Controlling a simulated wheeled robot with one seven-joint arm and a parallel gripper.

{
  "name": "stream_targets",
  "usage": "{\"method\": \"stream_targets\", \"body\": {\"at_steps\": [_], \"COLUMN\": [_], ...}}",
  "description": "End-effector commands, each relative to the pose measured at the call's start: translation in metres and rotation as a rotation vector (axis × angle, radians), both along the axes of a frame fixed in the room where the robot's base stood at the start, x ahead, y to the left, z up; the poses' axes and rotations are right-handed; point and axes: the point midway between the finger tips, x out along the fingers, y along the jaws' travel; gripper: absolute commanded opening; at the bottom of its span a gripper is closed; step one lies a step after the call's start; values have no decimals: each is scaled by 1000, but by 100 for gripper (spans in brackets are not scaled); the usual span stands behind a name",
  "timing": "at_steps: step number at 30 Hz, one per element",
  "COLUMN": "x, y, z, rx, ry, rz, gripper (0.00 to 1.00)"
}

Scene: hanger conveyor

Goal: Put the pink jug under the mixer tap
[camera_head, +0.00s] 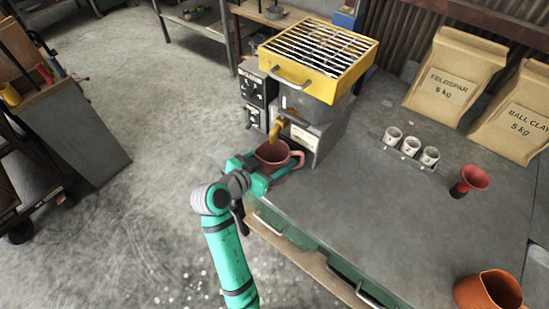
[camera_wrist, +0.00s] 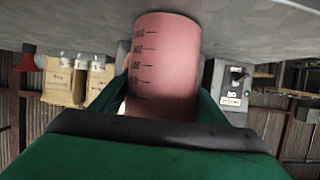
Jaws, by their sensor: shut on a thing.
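The pink jug (camera_head: 271,152) is at the front of the mixer (camera_head: 318,105), with its open mouth up and its handle to the right. The mixer's yellow tap (camera_head: 277,129) hangs over the jug's mouth in the head view. My green gripper (camera_head: 264,168) is shut around the jug from the front. In the wrist view, which is upside down, the jug (camera_wrist: 163,65) fills the middle, with dark measuring marks on its side. Its base is near the grey worktop (camera_wrist: 70,25); I cannot tell whether it touches.
An orange jug (camera_head: 490,290) stands at the near right of the worktop. A red funnel (camera_head: 472,179), a rack of small numbered cups (camera_head: 411,146) and two paper bags, feldspar (camera_head: 455,78) and ball clay (camera_head: 518,112), stand farther back. The worktop's middle is clear.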

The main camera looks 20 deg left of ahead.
Motion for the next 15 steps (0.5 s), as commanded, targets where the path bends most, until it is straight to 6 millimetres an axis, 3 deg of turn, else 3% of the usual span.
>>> {"method": "stream_targets", "body": {"at_steps": [8, 9, 11, 15], "x": [0, 0, 0, 0], "y": [0, 0, 0, 0], "z": [-1, -2, -2, -2], "rx": [1, 1, 1, 1], "ry": [-1, 0, -1, -1], "rz": [1, 1, 0, -2], "gripper": [43, 70, 84, 86]}}
